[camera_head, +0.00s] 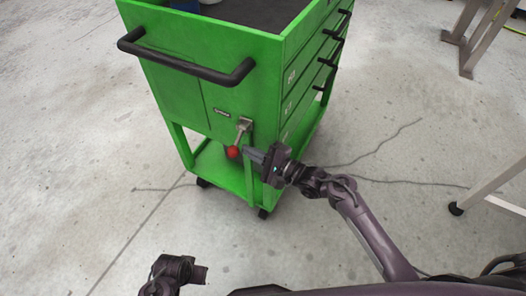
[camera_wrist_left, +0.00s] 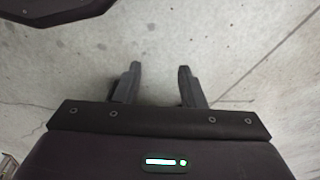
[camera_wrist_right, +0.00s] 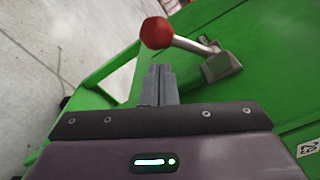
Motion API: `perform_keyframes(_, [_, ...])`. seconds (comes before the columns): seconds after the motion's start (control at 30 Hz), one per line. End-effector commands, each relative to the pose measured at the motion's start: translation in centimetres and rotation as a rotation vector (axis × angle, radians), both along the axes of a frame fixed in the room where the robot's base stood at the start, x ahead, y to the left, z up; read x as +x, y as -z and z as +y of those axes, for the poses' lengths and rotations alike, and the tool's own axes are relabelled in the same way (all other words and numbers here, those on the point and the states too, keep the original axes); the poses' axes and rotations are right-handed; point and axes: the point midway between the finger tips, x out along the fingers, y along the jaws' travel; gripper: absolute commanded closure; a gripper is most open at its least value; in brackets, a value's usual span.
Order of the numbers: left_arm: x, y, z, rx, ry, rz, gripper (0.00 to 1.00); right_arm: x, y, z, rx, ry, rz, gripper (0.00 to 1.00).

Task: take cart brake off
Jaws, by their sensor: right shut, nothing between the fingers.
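The green cart (camera_head: 215,100) stands ahead of me with a black push handle on its near end. The brake lever (camera_head: 242,130) is a metal arm on the cart's end panel, with a red ball knob (camera_head: 233,152) hanging at its lower end. My right gripper (camera_head: 252,154) is shut and empty, just right of the knob. In the right wrist view the knob (camera_wrist_right: 157,33) and lever (camera_wrist_right: 193,46) lie just beyond the shut fingertips (camera_wrist_right: 158,70); I cannot tell whether they touch. My left gripper (camera_wrist_left: 157,70) is open and empty over the floor.
The cart's push handle (camera_head: 185,66) juts out above the lever. Drawers with black handles line its right side. A table leg with a caster (camera_head: 456,208) stands at the right, and a metal stand (camera_head: 474,45) at the back right. The floor at left is clear.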

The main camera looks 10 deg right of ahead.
Motion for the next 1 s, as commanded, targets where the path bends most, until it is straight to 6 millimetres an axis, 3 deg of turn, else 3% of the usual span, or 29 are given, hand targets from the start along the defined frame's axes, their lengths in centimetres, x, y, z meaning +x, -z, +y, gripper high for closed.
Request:
perform_keyframes(0.63, [0.1,0.2,0.1,-0.001,-0.003,-0.012,0.64,-0.5,-0.5,0.6,0.004,0.002,0.008,1.0])
perform_keyframes(0.8, [-0.7,2.8,0.7,0.005,-0.015,-0.006,0.64,-0.6,-0.7,0.7,0.022,0.001,0.03,1.0])
perform_keyframes(1.0, [-1.0,4.0,1.0,0.007,-0.019,-0.013,0.64,-0.7,-0.6,0.8,0.033,0.001,0.044,1.0])
